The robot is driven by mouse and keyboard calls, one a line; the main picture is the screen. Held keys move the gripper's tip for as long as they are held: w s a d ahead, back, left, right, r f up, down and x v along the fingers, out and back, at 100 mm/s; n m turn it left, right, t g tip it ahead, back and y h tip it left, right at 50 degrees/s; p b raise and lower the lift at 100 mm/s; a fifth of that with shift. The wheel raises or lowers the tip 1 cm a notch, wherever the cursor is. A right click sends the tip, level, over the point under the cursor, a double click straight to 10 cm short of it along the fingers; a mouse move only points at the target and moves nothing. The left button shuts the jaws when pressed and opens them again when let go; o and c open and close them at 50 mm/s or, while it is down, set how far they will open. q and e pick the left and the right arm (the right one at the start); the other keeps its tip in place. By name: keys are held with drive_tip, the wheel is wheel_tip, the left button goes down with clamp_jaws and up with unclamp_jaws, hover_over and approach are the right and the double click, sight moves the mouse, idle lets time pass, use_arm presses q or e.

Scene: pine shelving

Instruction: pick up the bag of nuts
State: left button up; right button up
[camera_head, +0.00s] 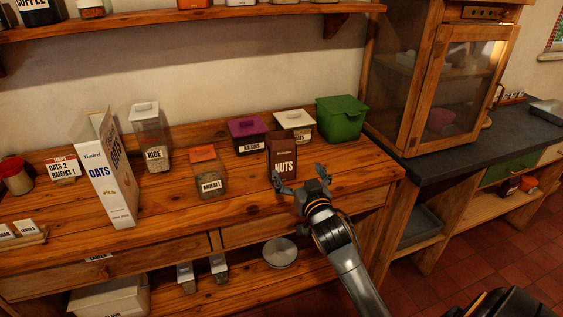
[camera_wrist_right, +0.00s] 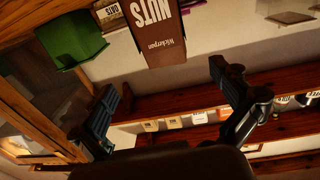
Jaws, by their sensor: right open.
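The bag of nuts (camera_head: 283,157) is a dark brown upright packet with white NUTS lettering, standing on the wooden counter. In the right wrist view the bag (camera_wrist_right: 158,30) appears upside down at the top, ahead of the gap between the fingers. My right gripper (camera_head: 299,176) is just in front and to the right of the bag, with its fingers spread. The same gripper (camera_wrist_right: 162,82) shows empty in the wrist view, and the bag looks beyond its fingertips. My left gripper is not in view.
Behind the bag stand a purple-lidded raisins box (camera_head: 247,136), a white-lidded box (camera_head: 295,122) and a green bin (camera_head: 341,118). A muesli jar (camera_head: 208,174) stands to its left, with an oats carton (camera_head: 110,175) farther left. The counter (camera_head: 245,195) in front is clear.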

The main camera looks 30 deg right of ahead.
sight(284, 150)
drive_tip(key=p+x, duration=0.1)
drive_tip(key=x, duration=0.7)
drive_tip(key=shift+w+r, duration=0.15)
drive_tip(key=shift+w, duration=0.05)
drive_tip(key=shift+f+p+x, duration=0.1)
drive_tip(key=shift+p+x, duration=0.1)
drive_tip(key=shift+x, duration=1.05)
drive_tip(key=shift+f+p+x, duration=0.15)
drive_tip(key=shift+p+x, duration=0.05)
drive_tip(key=shift+x, duration=1.1)
drive_tip(key=shift+a, duration=0.15)
drive_tip(key=shift+c, duration=0.2)
drive_tip(key=c, duration=1.5)
drive_tip(key=shift+c, duration=0.4)
drive_tip(key=shift+r, duration=0.15)
